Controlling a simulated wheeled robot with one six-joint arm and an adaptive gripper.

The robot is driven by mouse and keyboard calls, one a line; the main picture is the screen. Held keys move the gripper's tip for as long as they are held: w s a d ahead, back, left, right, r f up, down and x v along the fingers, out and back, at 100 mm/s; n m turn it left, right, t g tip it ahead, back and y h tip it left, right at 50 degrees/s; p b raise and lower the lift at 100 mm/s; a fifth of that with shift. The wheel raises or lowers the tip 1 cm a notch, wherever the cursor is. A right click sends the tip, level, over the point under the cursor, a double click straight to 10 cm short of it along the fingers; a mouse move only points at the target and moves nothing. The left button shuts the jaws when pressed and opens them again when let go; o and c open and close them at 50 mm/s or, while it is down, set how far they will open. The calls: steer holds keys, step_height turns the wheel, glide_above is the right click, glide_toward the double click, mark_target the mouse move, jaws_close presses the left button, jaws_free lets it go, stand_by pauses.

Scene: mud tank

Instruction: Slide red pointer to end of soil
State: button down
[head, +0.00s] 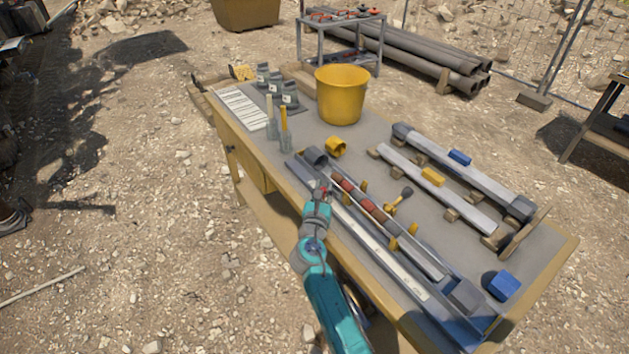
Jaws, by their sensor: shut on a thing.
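My arm reaches in from the bottom of the head view, and my gripper (322,190) is low over the near side of the workbench. It is shut on a small red piece that looks like the red pointer (327,188); the fingers hide most of it. The pointer is at the upper-left part of a long pale scale rail (385,252). Beside the rail lies a long grey trough (415,250) with reddish-brown soil (368,205) in a few pieces along its middle. The soil's nearer end lies a little right of my gripper. Fine contact is too small to tell.
The workbench (545,255) also bears a yellow bucket (342,95), a yellow ring (335,147), a brush (402,196), two more rails with a yellow slider (433,177) and a blue slider (459,158), and a blue block (503,285). Yellow brackets (391,246) stand along the trough.

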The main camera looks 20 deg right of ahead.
steer(key=shift+s+d, duration=0.15)
steer(key=shift+s, duration=0.4)
steer(key=c, duration=1)
jaws_free()
steer(key=shift+c, duration=0.2)
steer(key=v, duration=1.2)
